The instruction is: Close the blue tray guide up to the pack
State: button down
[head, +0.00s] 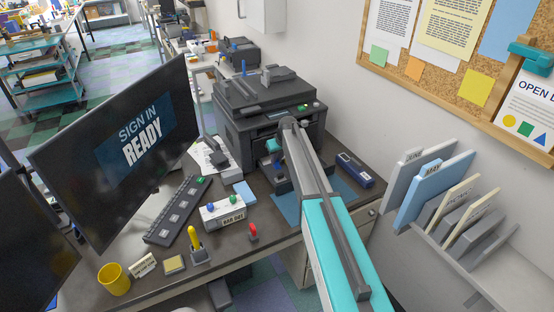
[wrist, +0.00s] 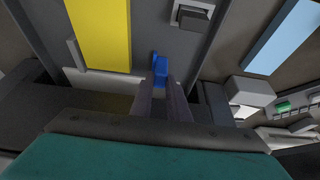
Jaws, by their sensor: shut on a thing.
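The blue tray guide (wrist: 160,68) is a small upright blue piece in the wrist view. The yellow pack (wrist: 98,35) lies to its left on the grey tray (wrist: 144,30). A strip of bare grey tray shows between the pack's right edge and the guide, so they are apart. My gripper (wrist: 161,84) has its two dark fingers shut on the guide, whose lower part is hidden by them. In the head view my arm reaches to the front of the dark copier (head: 270,110), and it hides most of the tray and the pack.
A grey block (wrist: 193,16) stands right of the guide. On the desk are a bin box (head: 222,213), a keyboard (head: 178,210) and a dark blue device (head: 355,169). A file rack stands at right.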

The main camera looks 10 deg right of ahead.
jog(key=d, duration=0.2)
jog(key=w+d+b, duration=0.1)
jog(key=d, duration=0.1)
jog(key=shift+w, duration=0.2)
jog(key=c, duration=1.7)
grip_release()
jog(key=shift+a, duration=0.1)
jog(key=shift+s+r, duration=0.1)
jog(key=shift+r, duration=0.05)
jog(key=shift+s+r+b, duration=0.25)
jog(key=shift+r+b, duration=0.15)
jog(key=shift+b, duration=0.05)
jog(key=b+v, duration=0.3)
jog(key=v, duration=0.9)
jog(key=shift+s+r, duration=0.1)
jog(key=shift+r, duration=0.2)
